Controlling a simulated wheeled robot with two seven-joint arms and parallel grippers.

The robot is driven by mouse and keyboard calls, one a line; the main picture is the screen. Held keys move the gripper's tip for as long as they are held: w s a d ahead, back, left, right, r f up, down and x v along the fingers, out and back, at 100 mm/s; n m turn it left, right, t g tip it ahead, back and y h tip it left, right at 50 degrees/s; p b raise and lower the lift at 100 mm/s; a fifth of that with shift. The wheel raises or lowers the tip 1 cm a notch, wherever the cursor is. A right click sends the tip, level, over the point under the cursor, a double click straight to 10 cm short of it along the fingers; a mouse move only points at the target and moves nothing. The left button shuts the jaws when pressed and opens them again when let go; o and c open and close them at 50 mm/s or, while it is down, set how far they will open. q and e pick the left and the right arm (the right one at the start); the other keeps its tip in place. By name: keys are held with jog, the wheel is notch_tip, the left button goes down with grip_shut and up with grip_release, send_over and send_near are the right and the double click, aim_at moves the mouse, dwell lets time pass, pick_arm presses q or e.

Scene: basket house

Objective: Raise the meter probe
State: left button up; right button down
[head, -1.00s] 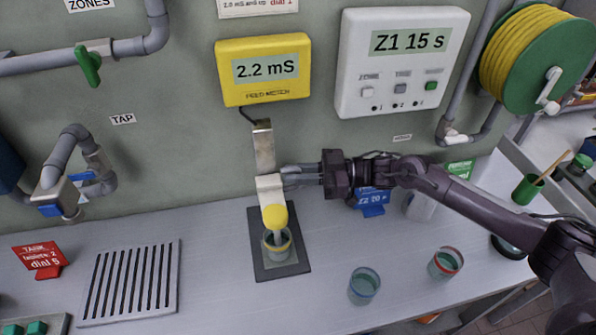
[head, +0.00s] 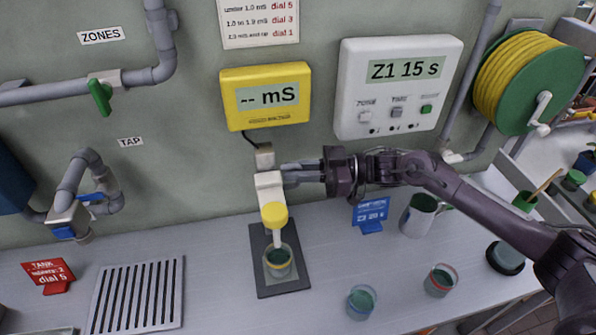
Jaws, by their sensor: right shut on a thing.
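The meter probe (head: 274,214), with a yellow cap and a thin white tip, hangs upright from a white sliding block (head: 268,183) on a metal rail. My right gripper (head: 287,177) is shut on this block from the right side. Below the probe, a clear cup (head: 278,262) with a yellow rim and dark green liquid stands on a dark grey base (head: 262,280). The tip ends near the cup's rim; I cannot tell whether it is fully clear of it. The yellow meter (head: 265,97) above reads "-- mS". My left gripper is not in view.
Two more cups, one blue-rimmed (head: 361,302) and one red-rimmed (head: 440,280), stand to the right. A blue card (head: 370,214) and a mug (head: 419,215) stand behind them. A slotted drain (head: 137,296) lies to the left. My right arm spans the space above the right counter.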

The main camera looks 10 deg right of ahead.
jog(key=c, duration=1.5)
grip_release()
jog(key=shift+w+d+r, duration=0.15)
jog(key=shift+w+r, duration=0.1)
jog(key=shift+r, duration=0.3)
jog(key=shift+f, duration=0.15)
jog(key=shift+s, duration=0.1)
jog(key=shift+d+f, duration=0.15)
jog(key=d+b, duration=0.1)
jog(key=d, duration=0.1)
jog(key=s+d+b, duration=0.1)
jog(key=d, duration=0.2)
jog(key=d+b, duration=0.1)
jog(key=d, duration=0.1)
jog(key=shift+s+d, duration=0.15)
jog(key=shift+s, duration=0.1)
